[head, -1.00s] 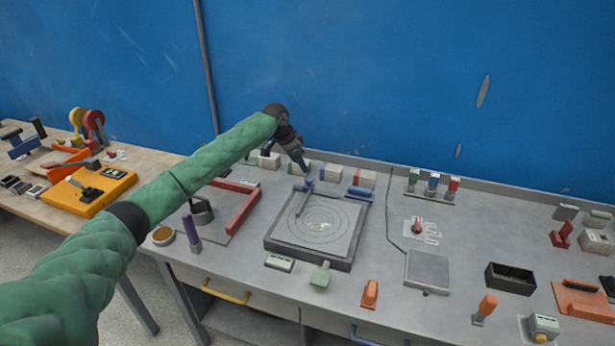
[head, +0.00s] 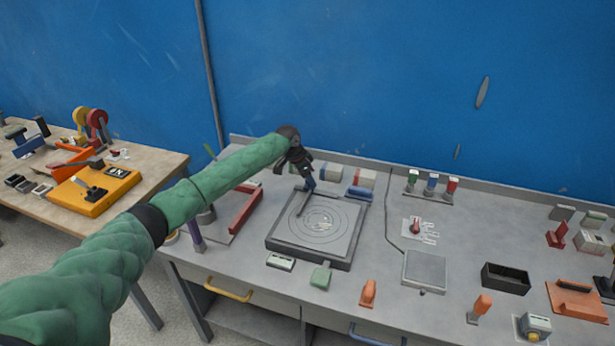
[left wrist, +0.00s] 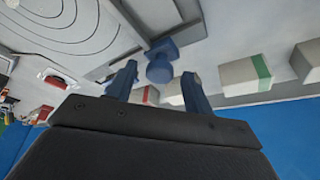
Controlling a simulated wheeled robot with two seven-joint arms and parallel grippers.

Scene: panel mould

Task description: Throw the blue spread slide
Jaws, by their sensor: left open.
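My left gripper (head: 309,186) is open at the back edge of the square ringed plate (head: 284,242). In the left wrist view, its two fingers (left wrist: 159,72) stand on either side of a round blue knob (left wrist: 163,49), with gaps showing. The fingers largely hide this knob in the head view. A blue-topped upright piece (head: 432,182) stands between a green one and a red one further right. I cannot tell which blue part is the spread slide. My right gripper is out of view.
White blocks with coloured ends, one being a blue-ended block (head: 334,175), stand close behind and beside the gripper. A red angled bar (head: 245,208) lies left of the plate. A black open box (head: 506,278) sits at right.

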